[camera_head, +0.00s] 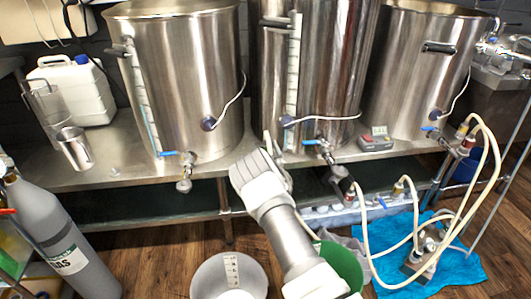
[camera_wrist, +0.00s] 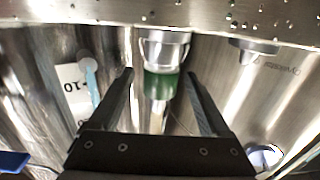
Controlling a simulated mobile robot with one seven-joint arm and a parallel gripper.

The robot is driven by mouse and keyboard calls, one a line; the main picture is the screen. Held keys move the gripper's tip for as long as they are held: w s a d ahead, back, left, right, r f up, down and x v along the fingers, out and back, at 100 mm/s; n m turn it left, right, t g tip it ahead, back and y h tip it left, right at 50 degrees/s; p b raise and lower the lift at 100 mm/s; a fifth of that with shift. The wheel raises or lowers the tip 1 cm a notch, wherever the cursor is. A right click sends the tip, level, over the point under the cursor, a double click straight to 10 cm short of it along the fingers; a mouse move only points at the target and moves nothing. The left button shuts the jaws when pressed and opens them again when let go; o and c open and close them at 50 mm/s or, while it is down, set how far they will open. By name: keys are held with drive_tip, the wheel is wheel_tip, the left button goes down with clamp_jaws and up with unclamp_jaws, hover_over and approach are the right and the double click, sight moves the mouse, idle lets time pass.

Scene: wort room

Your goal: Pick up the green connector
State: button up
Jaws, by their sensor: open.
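The green connector (camera_wrist: 161,86) shows in the wrist view as a green band below a clear or pale metal collar, with a thin pale stem under it. It hangs upright in the picture between and beyond the tips of my gripper (camera_wrist: 160,74). The two black fingers are apart, one on each side of it, and I see no contact. In the head view my gripper (camera_head: 277,157) is at the bench's front edge, before the middle kettle. I cannot make out the green connector there; my wrist seems to cover that area.
Steel kettles (camera_head: 190,80) stand along the bench, with taps and blue-handled valves in front. A small grey device (camera_head: 376,138) sits on the bench. A gas cylinder (camera_head: 55,235), a white bucket (camera_head: 228,280), a green bucket (camera_head: 342,262) and a hosed pump (camera_head: 425,258) crowd the floor.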

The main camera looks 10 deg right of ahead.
drive_tip(key=shift+w, duration=0.3)
drive_tip(key=shift+c, duration=0.2)
clamp_jaws()
drive_tip(key=shift+r, duration=0.15)
wheel_tip(320, 180, up, 18)
drive_tip(key=p, duration=0.5)
drive_tip(key=shift+p, duration=0.4)
drive_tip(key=shift+r+p, duration=0.7)
drive_tip(key=shift+r, duration=1.5)
